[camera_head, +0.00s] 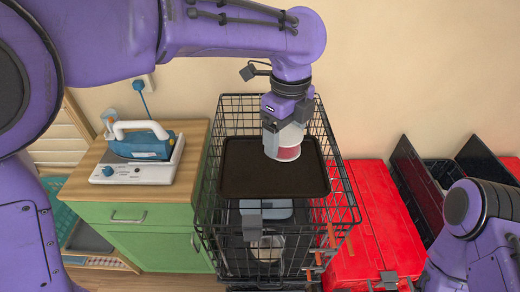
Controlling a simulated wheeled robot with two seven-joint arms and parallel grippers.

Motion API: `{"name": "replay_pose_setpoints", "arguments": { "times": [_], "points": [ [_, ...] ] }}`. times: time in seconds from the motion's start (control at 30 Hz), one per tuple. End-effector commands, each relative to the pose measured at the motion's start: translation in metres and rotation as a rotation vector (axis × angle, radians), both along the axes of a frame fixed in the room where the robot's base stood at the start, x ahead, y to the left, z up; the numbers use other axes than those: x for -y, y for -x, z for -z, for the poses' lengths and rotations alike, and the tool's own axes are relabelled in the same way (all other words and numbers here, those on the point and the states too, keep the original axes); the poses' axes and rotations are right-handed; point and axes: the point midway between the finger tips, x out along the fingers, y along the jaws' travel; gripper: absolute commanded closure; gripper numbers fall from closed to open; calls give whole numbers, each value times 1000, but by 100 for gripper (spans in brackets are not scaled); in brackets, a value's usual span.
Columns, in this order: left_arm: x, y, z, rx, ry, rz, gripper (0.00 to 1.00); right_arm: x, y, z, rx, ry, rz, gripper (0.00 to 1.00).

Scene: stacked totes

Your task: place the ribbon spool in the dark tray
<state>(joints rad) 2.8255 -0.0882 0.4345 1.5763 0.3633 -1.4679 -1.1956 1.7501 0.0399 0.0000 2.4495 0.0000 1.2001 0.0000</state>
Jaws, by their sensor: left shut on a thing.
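The ribbon spool (287,152), white-rimmed with a red band, is upright over the right back part of the dark tray (245,185). My left gripper (284,122) points down from above and is shut on the spool. I cannot tell whether the spool's bottom touches the tray. The rest of the tray is bare. My right arm shows at the lower right, but its gripper is out of the picture.
The tray lies in the upper part of a black wire cage (350,213), whose walls rise around it. A green cabinet (150,245) with a blue and white iron (140,143) stands left. Red toolboxes (375,235) stand right.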

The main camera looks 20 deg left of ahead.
Motion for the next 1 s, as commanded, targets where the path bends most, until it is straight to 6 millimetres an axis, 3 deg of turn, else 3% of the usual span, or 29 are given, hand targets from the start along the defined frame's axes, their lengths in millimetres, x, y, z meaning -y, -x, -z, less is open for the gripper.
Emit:
{"name": "replay_pose_setpoints", "arguments": {
  "times": [0.13,0.23,0.37,0.53,0.7,1.0],
  "points": [
    [-43,-16,17,-7,0,-4,54,0,1,-16,-2,0,0,28],
    [-60,-22,44,-10,-2,-3,54,0,0,-20,-2,0,0,28],
    [-76,-28,64,-7,-3,-2,54,0,0,-25,-1,-1,0,28],
    [-90,-31,84,-8,-2,-3,54,0,0,-31,0,0,0,28],
    [-88,-31,109,-5,-2,-3,54,0,0,-34,-1,-1,0,28],
    [-88,-31,112,-4,0,-3,54,0,0,-33,-1,-1,0,28]
  ]
}}
